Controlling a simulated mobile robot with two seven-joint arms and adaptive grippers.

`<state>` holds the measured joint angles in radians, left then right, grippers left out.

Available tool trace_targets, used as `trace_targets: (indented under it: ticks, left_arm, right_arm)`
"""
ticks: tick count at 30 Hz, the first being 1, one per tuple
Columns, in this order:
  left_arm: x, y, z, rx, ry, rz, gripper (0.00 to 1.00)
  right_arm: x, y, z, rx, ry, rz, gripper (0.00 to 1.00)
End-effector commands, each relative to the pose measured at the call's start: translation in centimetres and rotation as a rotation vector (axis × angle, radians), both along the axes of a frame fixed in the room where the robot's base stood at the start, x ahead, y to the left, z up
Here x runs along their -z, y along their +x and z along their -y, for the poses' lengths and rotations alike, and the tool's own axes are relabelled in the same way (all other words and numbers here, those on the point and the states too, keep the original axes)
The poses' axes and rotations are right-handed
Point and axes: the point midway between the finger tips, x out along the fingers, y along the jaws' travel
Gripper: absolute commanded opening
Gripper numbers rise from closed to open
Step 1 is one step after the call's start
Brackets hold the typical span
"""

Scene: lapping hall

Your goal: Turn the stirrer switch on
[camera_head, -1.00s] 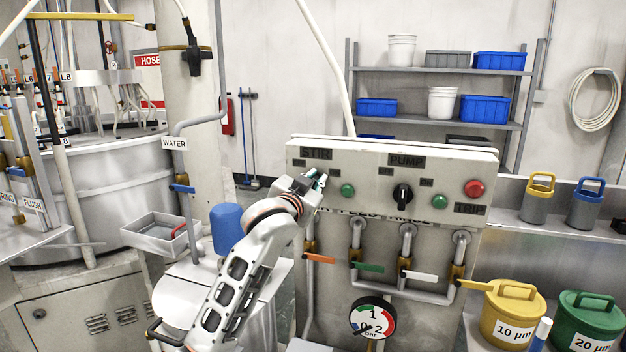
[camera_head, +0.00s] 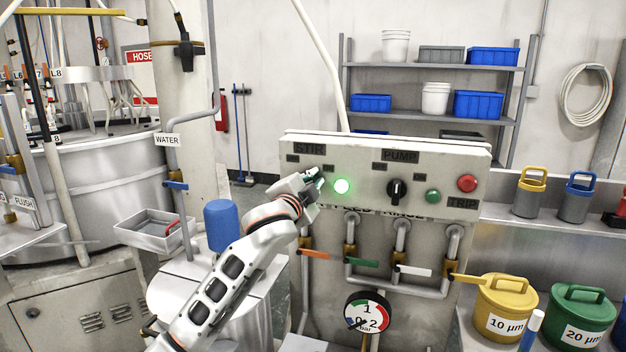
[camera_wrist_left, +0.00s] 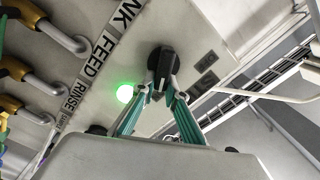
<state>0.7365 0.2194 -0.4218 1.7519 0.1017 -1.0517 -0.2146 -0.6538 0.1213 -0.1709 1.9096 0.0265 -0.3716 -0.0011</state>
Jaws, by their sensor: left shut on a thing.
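The control panel (camera_head: 440,160) carries the STIR label (camera_head: 308,149) at its upper left. My left gripper (camera_head: 318,181) is at the panel below that label and hides the stirrer switch in the head view. In the left wrist view the stirrer switch (camera_wrist_left: 161,62) is a black rotary knob, and my left gripper (camera_wrist_left: 158,92) is shut on it with its two green fingers on either side. The stirrer lamp (camera_head: 342,186) beside the gripper glows bright green; it also glows in the left wrist view (camera_wrist_left: 125,93). My right gripper is not in view.
The pump switch (camera_head: 397,193), an unlit green lamp (camera_head: 433,196) and a red trip button (camera_head: 467,183) are farther right on the panel. Pipes with coloured valve handles and a pressure gauge (camera_head: 368,312) are below.

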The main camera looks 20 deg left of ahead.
Motion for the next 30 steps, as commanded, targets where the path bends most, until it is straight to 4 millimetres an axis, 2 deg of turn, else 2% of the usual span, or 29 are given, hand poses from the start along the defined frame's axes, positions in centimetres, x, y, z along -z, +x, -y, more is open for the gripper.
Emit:
trace_targets:
  ticks: [14, 15, 16, 26, 30]
  left_arm:
    - [0.07, 0.01, 0.0, -0.001, 0.015, 0.0, 0.0]
    - [0.07, 0.0, 0.0, 0.0, 0.015, -0.001, 0.22]
    - [0.08, 0.0, 0.01, 0.0, 0.014, -0.001, 0.29]
    - [0.05, -0.03, 0.02, 0.0, 0.013, 0.0, 0.29]
    - [0.1, -0.72, 0.01, 0.0, 0.012, 0.0, 0.29]
  right_arm:
    - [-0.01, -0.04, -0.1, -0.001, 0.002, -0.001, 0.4]
    - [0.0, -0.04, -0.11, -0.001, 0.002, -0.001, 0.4]
    - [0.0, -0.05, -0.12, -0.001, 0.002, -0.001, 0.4]
    - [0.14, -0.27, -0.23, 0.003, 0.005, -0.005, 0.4]
    - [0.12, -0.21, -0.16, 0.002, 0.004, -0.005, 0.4]
